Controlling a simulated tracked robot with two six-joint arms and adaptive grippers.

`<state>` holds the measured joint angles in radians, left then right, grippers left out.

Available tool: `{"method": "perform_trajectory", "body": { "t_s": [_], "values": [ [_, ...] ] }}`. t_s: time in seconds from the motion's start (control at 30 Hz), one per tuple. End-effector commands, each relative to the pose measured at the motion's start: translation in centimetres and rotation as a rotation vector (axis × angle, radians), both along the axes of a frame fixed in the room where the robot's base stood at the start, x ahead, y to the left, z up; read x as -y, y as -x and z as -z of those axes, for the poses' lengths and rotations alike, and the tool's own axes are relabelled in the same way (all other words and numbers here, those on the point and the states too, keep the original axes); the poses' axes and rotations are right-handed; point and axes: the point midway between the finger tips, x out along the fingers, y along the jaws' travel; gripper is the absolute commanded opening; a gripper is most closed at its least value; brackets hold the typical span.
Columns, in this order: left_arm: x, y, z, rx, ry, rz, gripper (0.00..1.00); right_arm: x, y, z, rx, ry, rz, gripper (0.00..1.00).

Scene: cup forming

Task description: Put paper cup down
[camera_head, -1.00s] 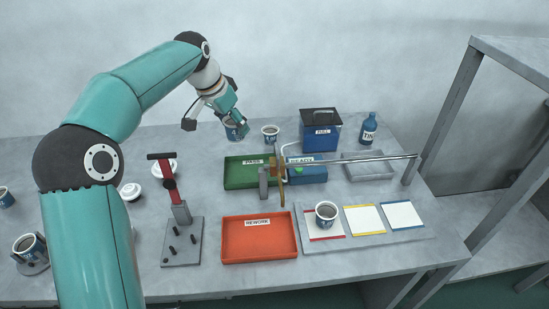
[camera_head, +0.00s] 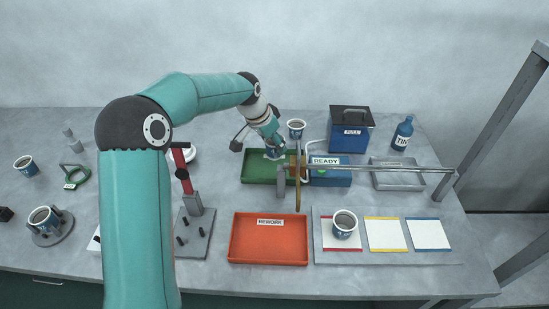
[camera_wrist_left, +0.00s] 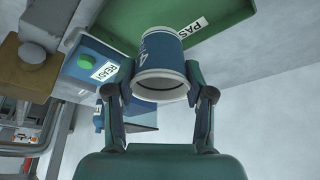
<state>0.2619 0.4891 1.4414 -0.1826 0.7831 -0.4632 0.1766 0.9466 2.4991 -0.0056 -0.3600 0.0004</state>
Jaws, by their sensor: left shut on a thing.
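My left gripper (camera_head: 271,141) is shut on a blue paper cup (camera_head: 274,153) at the green PASS tray (camera_head: 254,169), within its outline in the head view. The arm and fingers partly hide the cup. In the left wrist view the cup (camera_wrist_left: 158,52) sits between the fingers (camera_wrist_left: 161,82), its white rim towards the camera, a white number on its side. The green tray (camera_wrist_left: 150,14) lies behind it there. I cannot tell whether the cup's base touches the tray. My right gripper is not in view.
A gauge post and horizontal bar (camera_head: 380,168) stand close right of the cup, by the blue READY box (camera_head: 330,178). Another cup (camera_head: 296,128) stands behind the tray. An orange REWORK tray (camera_head: 268,247) lies in front. A cup (camera_head: 344,226) stands on the red-edged card.

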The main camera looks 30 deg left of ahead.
Motion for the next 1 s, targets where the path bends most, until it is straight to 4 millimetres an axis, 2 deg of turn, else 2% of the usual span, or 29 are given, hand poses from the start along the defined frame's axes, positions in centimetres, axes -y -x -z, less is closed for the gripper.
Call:
{"method": "perform_trajectory", "body": {
  "t_s": [0.1,0.27,0.5,0.9,0.93,1.0],
  "values": [
    [0.0,0.0,1.4,-0.001,-0.001,0.001,0.36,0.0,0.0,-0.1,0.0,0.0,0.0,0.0],
    [0.0,0.0,2.4,-0.001,-0.001,0.001,0.36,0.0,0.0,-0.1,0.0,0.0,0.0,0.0],
    [0.0,0.0,5.6,-0.001,0.0,0.001,0.36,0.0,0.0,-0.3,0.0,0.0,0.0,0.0],
    [0.1,0.0,6.3,0.001,-0.001,0.002,0.36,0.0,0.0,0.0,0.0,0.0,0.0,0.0],
    [0.1,0.0,6.2,0.001,-0.001,0.002,0.56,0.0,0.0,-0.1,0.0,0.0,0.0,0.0],
    [0.1,-0.1,6.2,0.001,-0.001,0.002,0.68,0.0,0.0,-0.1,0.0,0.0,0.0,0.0]
  ]
}}
